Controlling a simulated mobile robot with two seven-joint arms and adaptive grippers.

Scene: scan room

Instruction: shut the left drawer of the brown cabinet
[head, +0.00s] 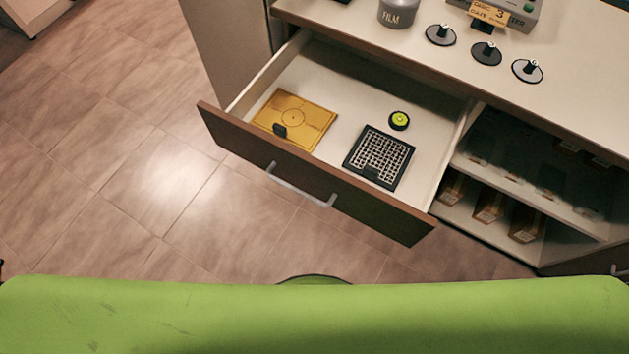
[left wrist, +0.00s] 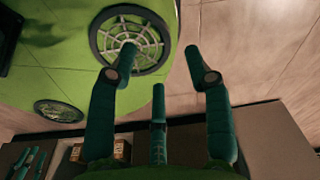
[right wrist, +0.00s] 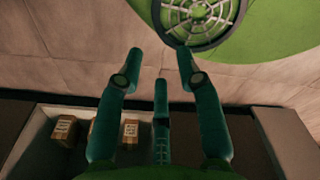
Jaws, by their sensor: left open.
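The left drawer (head: 258,152) of the brown cabinet (head: 400,52) is pulled far out, with its brown front and silver handle (head: 300,185) facing me. Inside it lie a yellow square plate (head: 310,123), a black gridded square (head: 380,157) and a small yellow-green round thing (head: 399,120). Neither gripper shows in the head view. My left gripper (left wrist: 160,55) is in its own wrist view with fingers apart and nothing between them. My right gripper (right wrist: 160,55) also has its fingers apart and empty. Neither touches the drawer in these views.
Open shelves (head: 535,185) with several small boxes are right of the drawer. On the cabinet top stand a grey film canister (head: 398,12), small black discs (head: 486,52) and a grey device (head: 520,12). Tiled floor (head: 110,180) is clear left of the drawer.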

